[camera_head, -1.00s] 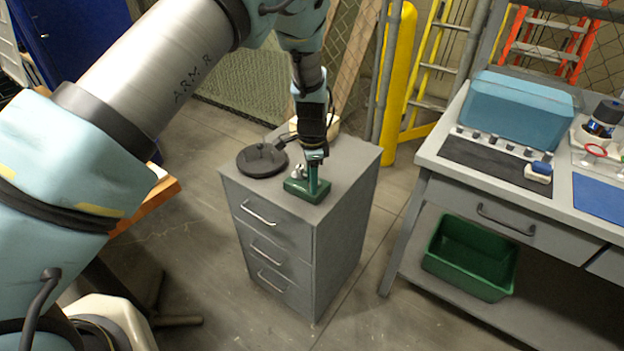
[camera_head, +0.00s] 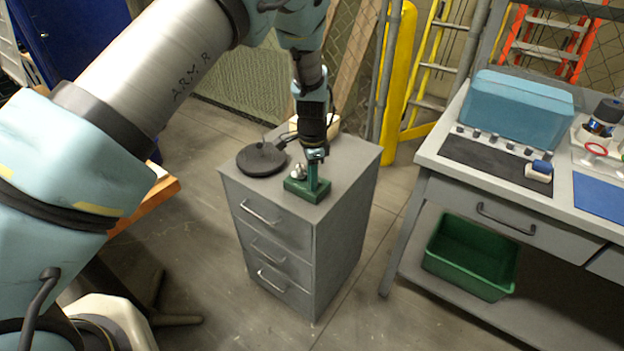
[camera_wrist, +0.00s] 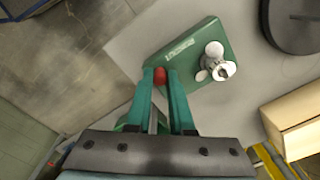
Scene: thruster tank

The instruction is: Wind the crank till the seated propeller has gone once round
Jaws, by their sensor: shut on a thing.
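A green crank stand (camera_head: 305,192) sits on top of the grey cabinet near its front edge. Its base also shows in the wrist view (camera_wrist: 203,34), with a pale label on it. A silver propeller (camera_wrist: 215,62) is seated on the base; in the head view it is a small bright shape (camera_head: 299,171) beside the upright. My gripper (camera_wrist: 160,74) is shut on the crank's red knob (camera_wrist: 160,77), between the two green fingertips. In the head view my gripper (camera_head: 315,155) is at the top of the stand. The crank arm is mostly hidden behind the fingers.
A dark round stand (camera_head: 261,160) lies left of the crank stand on the grey cabinet (camera_head: 341,215). A pale wooden block (camera_wrist: 297,122) is behind my gripper. A workbench (camera_head: 440,160) stands to the right, with floor between it and the cabinet.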

